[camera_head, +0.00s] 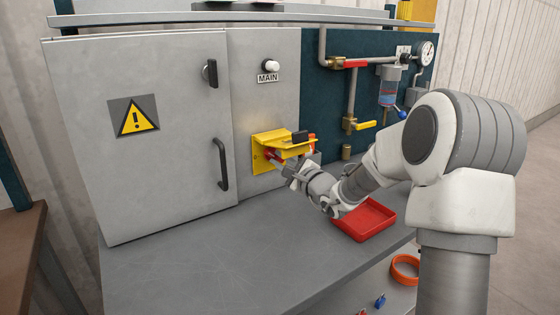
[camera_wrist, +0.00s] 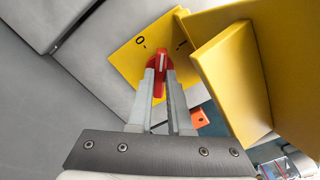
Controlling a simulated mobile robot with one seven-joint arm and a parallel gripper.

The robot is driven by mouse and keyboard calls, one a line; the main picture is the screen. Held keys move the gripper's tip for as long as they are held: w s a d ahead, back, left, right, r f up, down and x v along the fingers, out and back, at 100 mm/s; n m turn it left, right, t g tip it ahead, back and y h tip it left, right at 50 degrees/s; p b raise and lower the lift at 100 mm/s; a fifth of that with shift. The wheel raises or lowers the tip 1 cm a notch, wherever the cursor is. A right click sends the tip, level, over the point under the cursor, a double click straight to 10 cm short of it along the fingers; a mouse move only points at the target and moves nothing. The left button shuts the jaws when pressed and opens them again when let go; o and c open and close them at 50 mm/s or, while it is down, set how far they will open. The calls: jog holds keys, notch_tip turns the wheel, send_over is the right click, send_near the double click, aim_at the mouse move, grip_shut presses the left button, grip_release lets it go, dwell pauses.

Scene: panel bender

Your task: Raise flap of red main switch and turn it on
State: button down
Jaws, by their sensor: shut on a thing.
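The main switch has a yellow backplate (camera_wrist: 125,62) with a "0" mark and a second mark that looks like "I". In the head view, the yellow switch unit (camera_head: 262,140) is on the grey cabinet front. Its yellow flap (camera_wrist: 228,62) stands out from the plate, leaving the red handle (camera_wrist: 159,72) uncovered. In the head view, the flap (camera_head: 285,147) sticks out above my gripper (camera_head: 274,160). In the wrist view, my gripper (camera_wrist: 160,85) has both fingers closed around the red handle. The handle's end lies between the two marks; its exact setting is unclear.
A white lamp (camera_head: 273,66) sits above a MAIN label. The cabinet door (camera_head: 140,180) with a black handle is to the left. A red tray (camera_head: 365,219) lies on the grey bench (camera_head: 220,260) under my arm. Pipes and valves are at the right.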

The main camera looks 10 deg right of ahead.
jog(key=m, duration=0.4)
jog(key=shift+p, duration=0.3)
jog(key=shift+m+p, duration=0.4)
jog(key=shift+m, duration=1.1)
jog(key=c, duration=0.8)
grip_release()
jog(key=shift+c, duration=0.2)
jog(key=shift+d, duration=0.1)
jog(key=p+v, duration=0.1)
jog(key=v, duration=1.6)
jog(key=shift+s, duration=0.25)
